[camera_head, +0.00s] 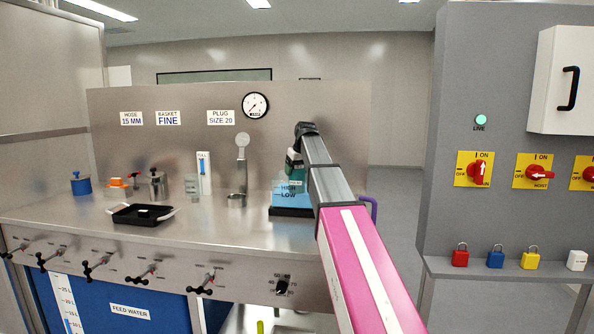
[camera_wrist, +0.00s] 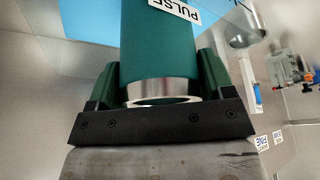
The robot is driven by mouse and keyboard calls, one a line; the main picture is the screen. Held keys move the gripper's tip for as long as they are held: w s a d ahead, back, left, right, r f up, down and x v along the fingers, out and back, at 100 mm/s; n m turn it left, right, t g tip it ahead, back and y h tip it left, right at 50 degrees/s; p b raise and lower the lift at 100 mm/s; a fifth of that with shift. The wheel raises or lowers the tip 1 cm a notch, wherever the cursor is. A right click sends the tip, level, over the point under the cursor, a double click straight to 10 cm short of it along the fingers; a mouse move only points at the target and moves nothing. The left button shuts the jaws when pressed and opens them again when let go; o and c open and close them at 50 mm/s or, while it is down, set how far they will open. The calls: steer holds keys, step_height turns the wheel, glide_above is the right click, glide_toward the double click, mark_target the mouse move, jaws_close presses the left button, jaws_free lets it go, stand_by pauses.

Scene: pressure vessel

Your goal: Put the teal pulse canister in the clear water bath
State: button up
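The teal pulse canister (camera_wrist: 160,55) fills the middle of the wrist view, with a silver ring at its near end and a PULSE label. My gripper (camera_wrist: 160,72) has one dark green finger on each side of it and appears shut on it. In the head view the canister (camera_head: 295,172) is partly hidden by my arm and shows above or inside the clear water bath (camera_head: 280,200); I cannot tell how deep. The bath holds blue water, has HIGH and LOW marks and stands on a black base. Blue also shows at the top left of the wrist view.
A black tray (camera_head: 143,214), a blue pot (camera_head: 81,184), a glass beaker (camera_head: 192,186) and a metal stand (camera_head: 241,170) are left of the bath on the steel bench. Valve handles line the bench front. A grey switch panel (camera_head: 500,100) stands at the right.

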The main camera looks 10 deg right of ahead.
steer(key=o, duration=0.3)
steer(key=v, duration=1.2)
steer(key=shift+r, duration=0.1)
